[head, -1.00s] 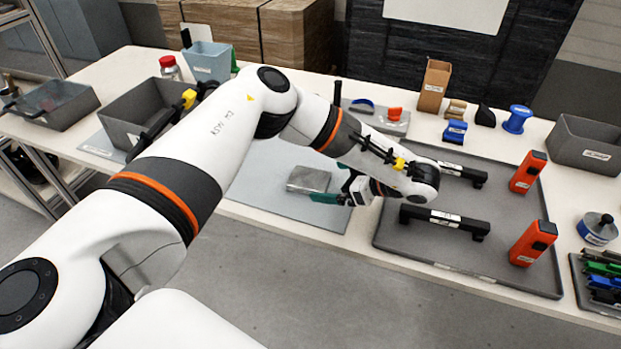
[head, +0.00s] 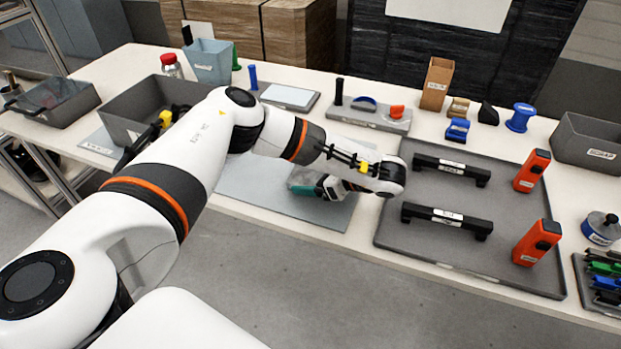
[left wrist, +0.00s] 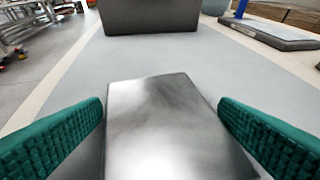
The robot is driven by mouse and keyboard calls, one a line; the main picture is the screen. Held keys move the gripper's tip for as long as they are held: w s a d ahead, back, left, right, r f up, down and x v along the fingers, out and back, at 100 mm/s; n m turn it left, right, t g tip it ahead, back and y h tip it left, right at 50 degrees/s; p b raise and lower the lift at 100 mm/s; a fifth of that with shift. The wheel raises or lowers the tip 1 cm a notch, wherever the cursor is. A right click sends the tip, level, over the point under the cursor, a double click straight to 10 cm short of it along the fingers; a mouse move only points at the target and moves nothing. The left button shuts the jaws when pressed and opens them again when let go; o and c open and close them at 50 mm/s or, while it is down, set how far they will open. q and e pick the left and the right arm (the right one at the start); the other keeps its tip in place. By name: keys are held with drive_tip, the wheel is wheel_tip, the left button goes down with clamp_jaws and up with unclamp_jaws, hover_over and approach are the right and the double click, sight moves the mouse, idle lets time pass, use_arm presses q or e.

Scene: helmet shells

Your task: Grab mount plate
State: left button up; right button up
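The mount plate (left wrist: 165,125) is a flat, shiny grey metal piece lying on the grey mat, seen close in the left wrist view. In the head view the plate (head: 300,178) is mostly hidden by my left gripper and arm. My left gripper (head: 322,188) is low over the mat at the plate. In the left wrist view its green ribbed fingers (left wrist: 160,130) are open, one on each side of the plate. A thin gap shows at the plate's far end on both sides; nearer contact cannot be told. My right gripper is not in view.
The grey mat (head: 240,185) has free room around the plate. A grey bin (head: 125,125) stands behind it at the left. A large tray (head: 400,235) with black handles (head: 445,219) and orange devices (head: 536,243) lies to the right.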

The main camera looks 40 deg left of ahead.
use_arm(q)
drive_tip(key=c, duration=1.2)
drive_tip(key=shift+o, duration=0.2)
drive_tip(key=shift+r, duration=0.1)
